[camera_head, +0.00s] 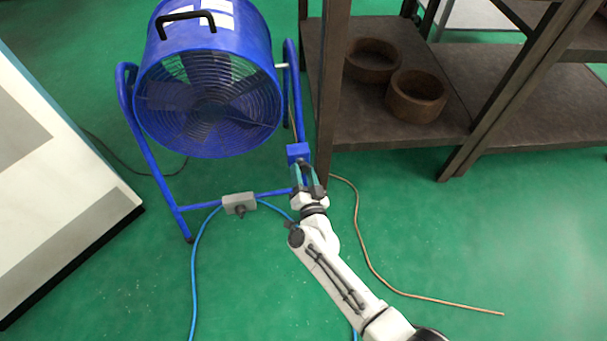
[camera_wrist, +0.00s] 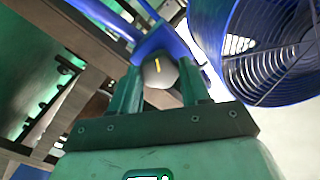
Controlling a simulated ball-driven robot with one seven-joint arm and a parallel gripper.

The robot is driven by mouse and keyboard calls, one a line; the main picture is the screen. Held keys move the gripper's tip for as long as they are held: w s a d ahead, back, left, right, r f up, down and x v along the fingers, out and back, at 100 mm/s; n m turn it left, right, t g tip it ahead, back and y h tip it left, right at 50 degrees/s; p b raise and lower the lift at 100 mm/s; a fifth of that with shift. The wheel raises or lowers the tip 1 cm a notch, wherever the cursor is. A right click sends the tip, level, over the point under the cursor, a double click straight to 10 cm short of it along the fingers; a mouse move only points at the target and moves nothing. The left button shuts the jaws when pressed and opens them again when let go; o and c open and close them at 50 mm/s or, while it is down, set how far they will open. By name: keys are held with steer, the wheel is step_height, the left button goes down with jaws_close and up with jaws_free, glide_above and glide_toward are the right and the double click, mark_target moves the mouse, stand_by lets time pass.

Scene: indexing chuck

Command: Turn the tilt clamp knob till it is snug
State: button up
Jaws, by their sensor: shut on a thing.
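A blue drum fan (camera_head: 210,100) stands on a blue tubular stand at the upper left of the head view. A blue clamp block (camera_head: 298,153) sits on the right side of its stand, and my gripper (camera_head: 306,176) is right at it. In the wrist view the grey tilt clamp knob (camera_wrist: 159,72) has a short yellow mark on its face, which stands roughly upright in the picture. My gripper's fingers (camera_wrist: 158,88) lie on both sides of the knob and are shut on it. In the head view the gripper hides the knob.
A dark shelf (camera_head: 345,155) with two brown rings (camera_head: 416,95) stands close to the right of my gripper. A grey box (camera_head: 239,204) is on the stand's lower bar. A blue cable (camera_head: 194,270) and a brown cord (camera_head: 370,262) lie on the open green floor.

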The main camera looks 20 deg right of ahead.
steer(key=m+b, duration=0.1)
steer(key=m, duration=0.5)
steer(key=shift+f+m, duration=0.1)
steer(key=shift+m, duration=0.2)
steer(key=m+b, duration=0.1)
steer(key=m, duration=0.5)
steer(key=shift+m+b, duration=0.3)
steer(key=o, duration=1.1)
steer(key=shift+c, duration=0.2)
steer(key=s+a+p, duration=0.2)
steer(key=s+p, duration=0.1)
steer(key=s, duration=0.7)
steer(key=shift+s, duration=0.35)
